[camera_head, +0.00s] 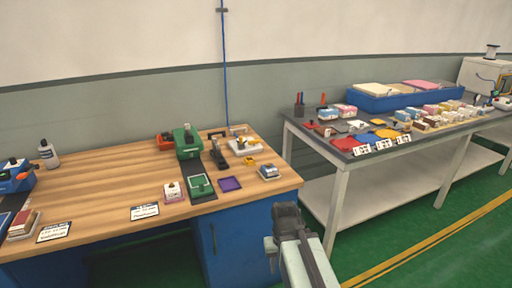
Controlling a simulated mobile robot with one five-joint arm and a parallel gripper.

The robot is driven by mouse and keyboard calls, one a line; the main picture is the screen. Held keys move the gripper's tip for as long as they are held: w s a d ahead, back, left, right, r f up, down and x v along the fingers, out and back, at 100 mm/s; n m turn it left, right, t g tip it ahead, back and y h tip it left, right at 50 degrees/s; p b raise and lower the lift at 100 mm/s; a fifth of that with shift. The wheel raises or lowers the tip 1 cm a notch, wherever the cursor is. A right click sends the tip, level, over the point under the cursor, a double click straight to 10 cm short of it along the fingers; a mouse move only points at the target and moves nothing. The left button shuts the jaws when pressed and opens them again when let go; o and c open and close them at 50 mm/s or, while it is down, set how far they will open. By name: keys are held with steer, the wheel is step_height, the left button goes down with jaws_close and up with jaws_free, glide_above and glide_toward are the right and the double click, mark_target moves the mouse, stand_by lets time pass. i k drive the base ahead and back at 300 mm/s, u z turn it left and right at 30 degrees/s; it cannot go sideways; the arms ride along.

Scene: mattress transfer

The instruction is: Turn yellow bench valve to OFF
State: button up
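A small yellow item (249,161) lies on the right part of the wooden workbench (110,175); it may be the yellow valve, but it is too small to tell its shape or handle position. A white block with a yellowish part (243,146) sits just behind it. My gripper (282,228) shows at the lower middle, in front of the bench's right end and apart from the yellow item. Its fingers are not clear enough to tell open from shut. I see nothing held in it.
Green and orange boxes (187,142), a black stapler-like tool (218,153), a purple square (230,184) and a grey-blue item (268,172) crowd the bench's right end. A grey table (341,193) with many small goods stands at right. Green floor (440,248) is clear in front.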

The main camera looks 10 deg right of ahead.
mark_target(254, 142)
steer(key=z, duration=0.5)
steer(key=i, duration=0.95)
steer(key=u, duration=0.6)
